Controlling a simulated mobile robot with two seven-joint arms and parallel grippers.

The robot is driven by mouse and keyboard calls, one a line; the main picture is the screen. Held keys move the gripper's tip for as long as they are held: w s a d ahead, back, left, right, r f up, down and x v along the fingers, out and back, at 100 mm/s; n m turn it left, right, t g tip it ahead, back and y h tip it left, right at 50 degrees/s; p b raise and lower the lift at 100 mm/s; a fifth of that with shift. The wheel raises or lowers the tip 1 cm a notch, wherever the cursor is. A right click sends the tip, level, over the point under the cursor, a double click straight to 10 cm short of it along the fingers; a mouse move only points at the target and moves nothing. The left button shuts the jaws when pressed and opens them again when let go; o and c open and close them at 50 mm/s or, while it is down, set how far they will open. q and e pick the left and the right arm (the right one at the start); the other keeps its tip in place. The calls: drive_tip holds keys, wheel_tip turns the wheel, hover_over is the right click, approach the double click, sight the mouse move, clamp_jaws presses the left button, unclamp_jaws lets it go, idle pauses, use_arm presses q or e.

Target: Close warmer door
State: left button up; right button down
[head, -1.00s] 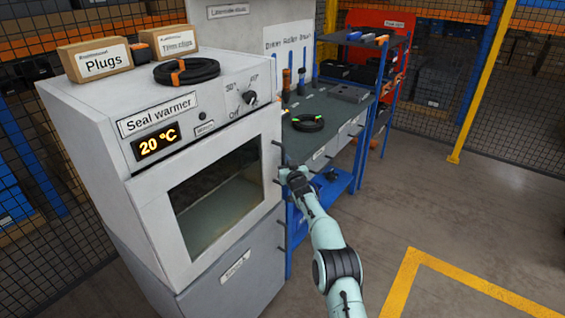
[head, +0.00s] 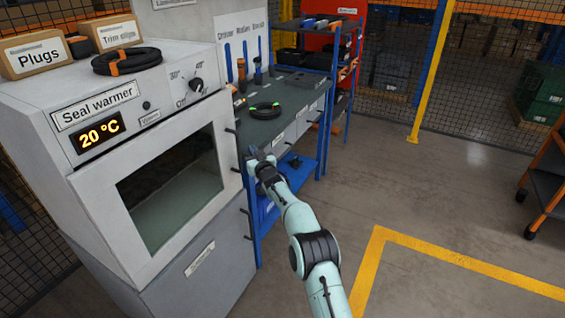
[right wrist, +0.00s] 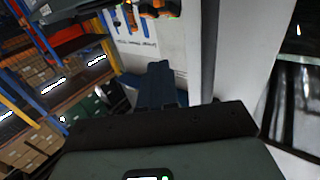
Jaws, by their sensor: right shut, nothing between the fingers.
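The seal warmer (head: 60,85) is a white box at the left of the head view, its display reading 20 °C. Its white-framed door (head: 100,222) has a dark window and looks near flush with the front; I cannot tell whether it is fully shut. My right gripper (head: 255,157) is shut and empty, just beside the door's right edge. I cannot tell whether it touches. My left gripper is not in view.
Boxes marked Plugs (head: 35,54) and Trim clips and another coil (head: 127,61) lie on the warmer.

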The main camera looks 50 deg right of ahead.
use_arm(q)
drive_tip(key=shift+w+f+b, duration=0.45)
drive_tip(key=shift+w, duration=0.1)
use_arm(e)
drive_tip(key=s+d, duration=0.1)
drive_tip(key=s, duration=0.7)
drive_tip(key=shift+s+d, duration=0.35)
drive_tip(key=shift+d, duration=0.05)
